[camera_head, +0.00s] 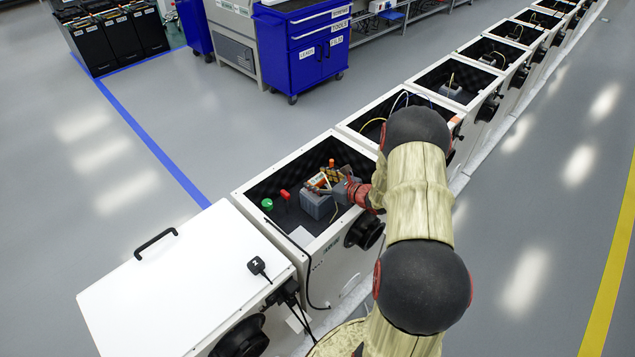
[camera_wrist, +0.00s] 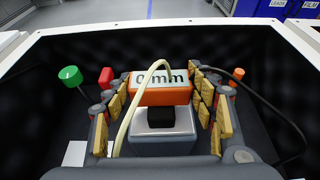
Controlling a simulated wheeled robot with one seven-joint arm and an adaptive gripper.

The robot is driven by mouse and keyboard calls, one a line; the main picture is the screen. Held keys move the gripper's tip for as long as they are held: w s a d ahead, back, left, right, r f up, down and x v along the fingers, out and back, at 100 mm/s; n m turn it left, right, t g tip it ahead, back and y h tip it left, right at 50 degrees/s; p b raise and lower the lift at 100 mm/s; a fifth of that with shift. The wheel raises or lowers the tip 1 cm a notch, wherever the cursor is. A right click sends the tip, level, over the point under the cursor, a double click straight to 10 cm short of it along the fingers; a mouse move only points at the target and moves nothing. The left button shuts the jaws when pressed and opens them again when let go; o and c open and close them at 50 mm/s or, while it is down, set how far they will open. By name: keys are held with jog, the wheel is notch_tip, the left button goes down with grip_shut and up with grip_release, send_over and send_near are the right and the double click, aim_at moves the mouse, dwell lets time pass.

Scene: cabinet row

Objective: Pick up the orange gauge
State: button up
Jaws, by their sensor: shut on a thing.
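The orange gauge (camera_wrist: 160,95) has a pale top face with "0 mm" lettering and shows in the middle of the wrist view, between the padded fingers of my gripper (camera_wrist: 163,100). The fingers are shut on its left and right sides. A cream cable passes over the front of the gauge. A grey block with a black top (camera_wrist: 162,125) is below and nearer than the gauge; whether they touch is unclear. In the head view my gripper (camera_head: 338,187) reaches into the open white box (camera_head: 262,188), and the gauge is partly hidden there.
A green knob (camera_wrist: 70,76) and a red knob (camera_wrist: 106,77) stand left of the gripper. Dark padded walls close in around it. A closed white box (camera_head: 190,270) is in front, and open boxes (camera_head: 440,75) run behind. A blue tool cabinet (camera_head: 305,45) stands beyond.

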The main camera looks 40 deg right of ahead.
jog(key=c, duration=0.6)
jog(key=shift+o, duration=0.2)
jog(key=shift+r, duration=0.1)
